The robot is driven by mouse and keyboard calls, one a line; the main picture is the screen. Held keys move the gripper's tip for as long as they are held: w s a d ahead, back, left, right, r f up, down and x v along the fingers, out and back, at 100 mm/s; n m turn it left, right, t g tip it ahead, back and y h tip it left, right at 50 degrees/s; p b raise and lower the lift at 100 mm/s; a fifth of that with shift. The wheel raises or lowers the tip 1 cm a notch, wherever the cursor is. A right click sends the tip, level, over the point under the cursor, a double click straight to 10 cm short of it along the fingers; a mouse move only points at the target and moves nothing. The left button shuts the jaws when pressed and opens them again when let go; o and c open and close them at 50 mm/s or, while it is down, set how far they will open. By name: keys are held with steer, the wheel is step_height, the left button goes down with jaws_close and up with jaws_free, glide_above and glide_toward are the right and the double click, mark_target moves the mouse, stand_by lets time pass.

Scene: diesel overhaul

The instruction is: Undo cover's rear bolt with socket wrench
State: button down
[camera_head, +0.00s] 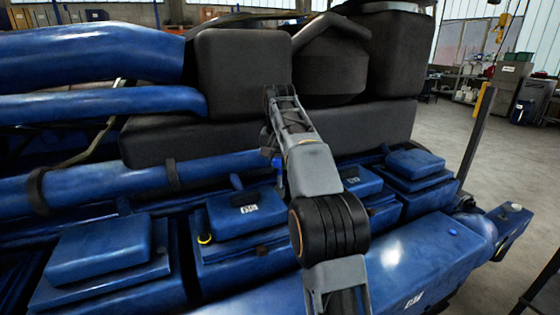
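Several blue box-shaped covers sit in a row along the engine. One labelled cover (246,209) is left of my arm, and another labelled cover (358,181) is just right of it. An unlabelled cover (100,248) is at the near left, and another cover (414,162) is at the far right. The labels are too small to read surely. My arm rises from the bottom centre and hides part of the row. I cannot make out my gripper, a socket wrench or the rear bolt. A small blue piece (278,165) shows beside my arm, but I cannot tell what it is.
Large blue pipes (90,52) and dark grey housings (245,72) stand behind the covers. A long blue casing (400,265) runs along the near side. A dark upright post (477,135) stands at the right end. Open grey floor (455,125) lies to the right.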

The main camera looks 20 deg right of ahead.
steer(key=shift+r+n+p, duration=0.15)
steer(key=shift+n+p, duration=0.4)
steer(key=shift+n, duration=0.35)
steer(key=n, duration=0.3)
steer(key=n+y, duration=0.1)
steer(key=n, duration=0.5)
steer(key=shift+n, duration=0.4)
steer(key=n, duration=0.5)
steer(key=shift+y, duration=0.3)
steer(key=n, duration=0.6)
steer(key=shift+a+g, duration=0.1)
steer(key=shift+g, duration=0.3)
